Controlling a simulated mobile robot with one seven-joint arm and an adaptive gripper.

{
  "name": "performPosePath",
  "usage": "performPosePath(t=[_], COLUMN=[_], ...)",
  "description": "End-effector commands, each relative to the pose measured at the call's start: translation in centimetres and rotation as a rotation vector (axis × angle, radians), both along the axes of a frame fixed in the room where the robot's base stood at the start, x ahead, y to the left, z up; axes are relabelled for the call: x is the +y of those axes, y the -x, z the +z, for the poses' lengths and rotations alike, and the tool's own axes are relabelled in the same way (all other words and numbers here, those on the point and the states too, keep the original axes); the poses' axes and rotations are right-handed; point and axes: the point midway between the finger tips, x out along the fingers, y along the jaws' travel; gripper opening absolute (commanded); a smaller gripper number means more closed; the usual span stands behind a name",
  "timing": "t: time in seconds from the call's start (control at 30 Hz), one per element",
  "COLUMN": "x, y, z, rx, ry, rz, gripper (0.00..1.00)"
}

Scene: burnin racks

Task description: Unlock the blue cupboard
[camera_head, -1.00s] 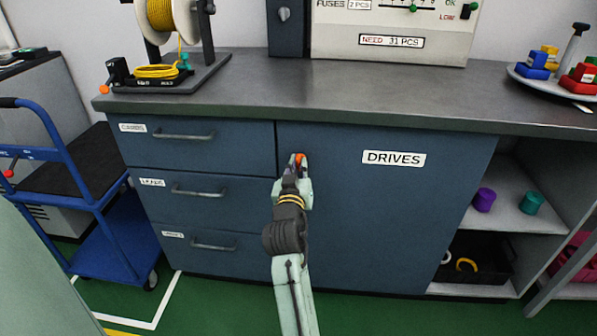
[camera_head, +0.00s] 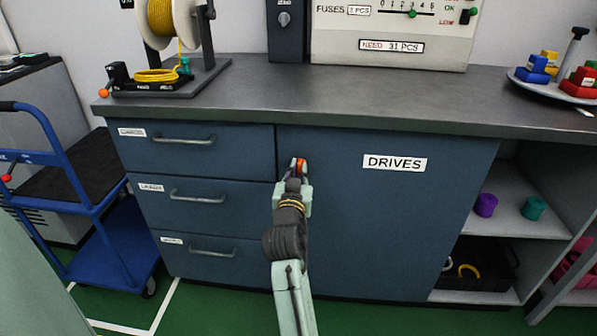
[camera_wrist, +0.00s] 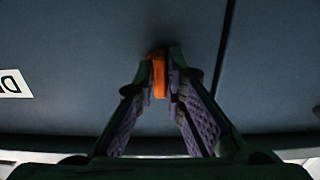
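The blue cupboard (camera_head: 387,220) has a wide flat door labelled DRIVES, under the dark worktop. The door looks closed. My gripper (camera_head: 299,166) is at the door's upper left, near the seam with the drawers. A small orange latch (camera_head: 302,163) shows at its fingertips. In the wrist view, the fingers of my gripper (camera_wrist: 161,75) converge on the orange latch (camera_wrist: 158,76) and appear to pinch it from both sides. The latch looks upright along the fingers there. Its base is hidden by the fingertips.
A blue drawer stack (camera_head: 200,195) with bar handles stands left of the door. A blue trolley (camera_head: 105,245) is further left. Open shelves (camera_head: 515,222) at right hold purple and teal pieces. A cable reel (camera_head: 165,20) and a plate (camera_head: 530,78) of coloured blocks stand on the worktop.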

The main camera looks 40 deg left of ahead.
Motion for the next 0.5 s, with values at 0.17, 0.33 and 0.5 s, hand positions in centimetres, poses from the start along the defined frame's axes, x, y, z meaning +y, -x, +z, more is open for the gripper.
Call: performPosePath(t=[0.17, 0.33, 0.5], x=[-0.01, -0.01, -0.01], y=[-0.01, -0.01, -0.01], z=[0.01, 0.00, 0.01], rx=[-0.001, -0.001, -0.001], ry=[0.001, 0.002, 0.002], rz=[0.000, 0.000, 0.000], gripper=[0.24, 0.30, 0.30])
